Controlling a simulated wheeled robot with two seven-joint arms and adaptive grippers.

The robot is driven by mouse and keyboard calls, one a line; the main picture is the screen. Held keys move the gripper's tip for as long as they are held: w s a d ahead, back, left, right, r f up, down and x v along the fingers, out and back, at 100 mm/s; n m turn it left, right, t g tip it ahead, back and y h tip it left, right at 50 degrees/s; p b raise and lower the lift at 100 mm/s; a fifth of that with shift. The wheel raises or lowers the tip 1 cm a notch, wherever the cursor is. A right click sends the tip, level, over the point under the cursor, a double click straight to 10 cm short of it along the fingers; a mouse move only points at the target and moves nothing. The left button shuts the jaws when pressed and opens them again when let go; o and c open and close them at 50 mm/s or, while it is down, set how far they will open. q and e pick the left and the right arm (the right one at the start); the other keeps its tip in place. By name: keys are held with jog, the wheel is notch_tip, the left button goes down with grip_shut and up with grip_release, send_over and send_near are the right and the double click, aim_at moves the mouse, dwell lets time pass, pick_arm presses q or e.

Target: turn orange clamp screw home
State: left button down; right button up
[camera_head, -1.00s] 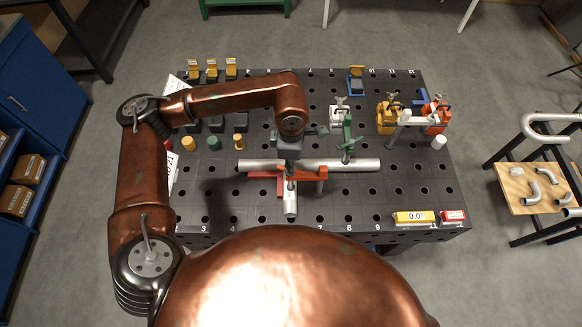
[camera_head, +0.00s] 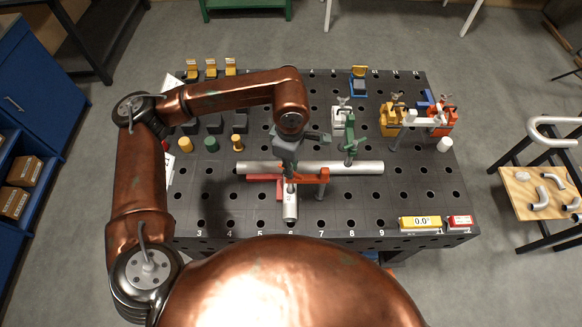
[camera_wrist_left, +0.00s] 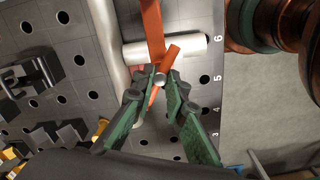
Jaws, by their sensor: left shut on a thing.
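The orange clamp (camera_head: 312,177) sits at the pipe joint in the middle of the table. In the left wrist view its orange bar (camera_wrist_left: 152,25) crosses a short pale pipe (camera_wrist_left: 175,47). My left gripper (camera_head: 289,175) reaches down onto the clamp from above. In the left wrist view its green fingers (camera_wrist_left: 164,86) are shut on the clamp screw, whose orange handle (camera_wrist_left: 170,58) shows slanted by the fingertips. The fingers partly hide the screw, and I cannot tell how far it is turned. My right gripper is in neither view.
A long silver pipe (camera_head: 350,168) lies across the table behind the clamp. Yellow (camera_head: 390,120) and orange-red (camera_head: 442,120) clamps stand at the back right. The front right holds a yellow angle display (camera_head: 420,223).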

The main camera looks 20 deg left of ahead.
pick_arm(q)
jog(key=shift+m+b, duration=0.35)
jog(key=shift+m, duration=0.05)
dwell(1.0)
dwell(0.4)
jog(key=c, duration=1.9)
grip_release()
notch_tip(320, 180, up, 12)
